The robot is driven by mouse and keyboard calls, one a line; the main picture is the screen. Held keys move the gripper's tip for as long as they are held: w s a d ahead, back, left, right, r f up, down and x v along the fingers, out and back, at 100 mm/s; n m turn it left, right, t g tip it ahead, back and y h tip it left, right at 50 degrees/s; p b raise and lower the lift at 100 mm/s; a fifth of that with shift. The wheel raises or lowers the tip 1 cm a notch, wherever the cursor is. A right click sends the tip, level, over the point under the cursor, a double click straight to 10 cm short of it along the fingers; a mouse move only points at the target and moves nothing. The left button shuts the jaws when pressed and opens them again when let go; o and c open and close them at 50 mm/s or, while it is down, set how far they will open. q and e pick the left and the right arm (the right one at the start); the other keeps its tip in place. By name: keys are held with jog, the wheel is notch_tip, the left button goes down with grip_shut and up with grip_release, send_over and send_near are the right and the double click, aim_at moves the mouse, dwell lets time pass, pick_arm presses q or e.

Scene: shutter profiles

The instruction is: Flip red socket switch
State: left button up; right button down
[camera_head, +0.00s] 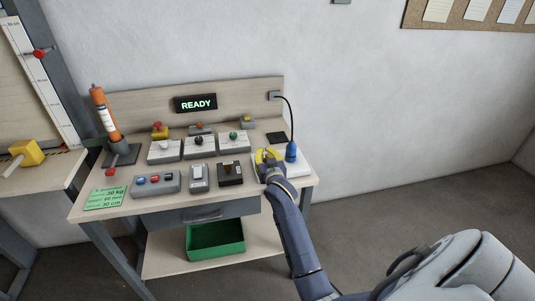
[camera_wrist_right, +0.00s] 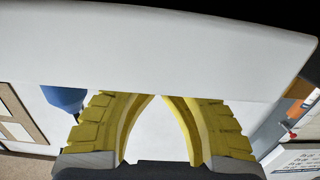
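A white socket panel (camera_head: 297,169) lies at the right end of the workbench, with a blue plug (camera_head: 291,153) upright on it; the plug also shows in the wrist view (camera_wrist_right: 65,98). I cannot make out a red switch on this panel; my gripper and arm cover its left part. My right gripper (camera_head: 266,155), with yellow fingers, is at the panel, left of the plug. In the wrist view its fingers converge, apparently shut with nothing visible between them. A white surface (camera_wrist_right: 150,45) hides the fingertips there; contact cannot be told. My left gripper is not in view.
Left of the panel stand several boxes with switches and knobs, including a grey box (camera_head: 156,183) with red and blue buttons. A black cable (camera_head: 291,112) arches up from the plug to the backboard. A READY display (camera_head: 196,103) stands behind. A green bin (camera_head: 215,240) is below.

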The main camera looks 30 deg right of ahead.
notch_tip(320, 180, up, 4)
jog(key=shift+f, duration=0.1)
jog(key=s+a+r, duration=0.3)
jog(key=s, duration=0.5)
jog(key=shift+r, duration=0.3)
